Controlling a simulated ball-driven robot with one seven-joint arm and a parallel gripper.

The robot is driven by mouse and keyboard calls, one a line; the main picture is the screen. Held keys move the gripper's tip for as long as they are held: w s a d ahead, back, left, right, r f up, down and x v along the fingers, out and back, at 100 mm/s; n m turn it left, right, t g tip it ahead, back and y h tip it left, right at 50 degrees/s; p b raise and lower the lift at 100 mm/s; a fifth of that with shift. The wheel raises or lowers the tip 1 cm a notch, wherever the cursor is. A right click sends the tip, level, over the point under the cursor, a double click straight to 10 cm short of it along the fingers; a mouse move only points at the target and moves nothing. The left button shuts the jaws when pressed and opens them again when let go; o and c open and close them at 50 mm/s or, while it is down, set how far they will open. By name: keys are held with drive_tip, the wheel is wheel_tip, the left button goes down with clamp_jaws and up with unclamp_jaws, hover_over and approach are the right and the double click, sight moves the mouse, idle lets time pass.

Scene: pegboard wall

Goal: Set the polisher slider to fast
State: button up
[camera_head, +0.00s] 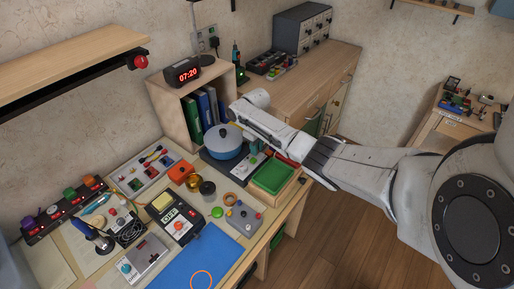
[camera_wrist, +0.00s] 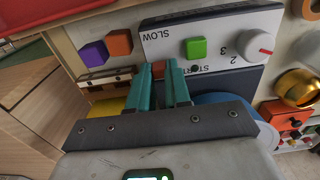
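The polisher's white control panel (camera_wrist: 220,38) fills the upper middle of the wrist view, with its lettering upside down. It bears the word SLOW, a green square piece (camera_wrist: 196,47) and a round white knob with a red mark (camera_wrist: 258,43). I cannot tell whether the green piece is the slider handle. My gripper (camera_wrist: 159,66) has two teal fingers a narrow gap apart, with tips at the panel's near edge, left of the green piece. A small reddish part shows between the tips.
A green tray (camera_head: 272,176) lies right of the machine. Purple (camera_wrist: 94,53) and orange (camera_wrist: 119,41) blocks sit left of the panel, a brass cup (camera_wrist: 300,88) to its right. The shelf with binders and a clock (camera_head: 182,73) stands behind. Several devices crowd the bench.

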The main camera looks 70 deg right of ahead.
drive_tip(key=shift+o, duration=0.8)
drive_tip(key=shift+w+d, duration=0.1)
drive_tip(key=shift+w, duration=0.1)
drive_tip(key=shift+r, duration=0.1)
wheel_tip(320, 180, up, 11)
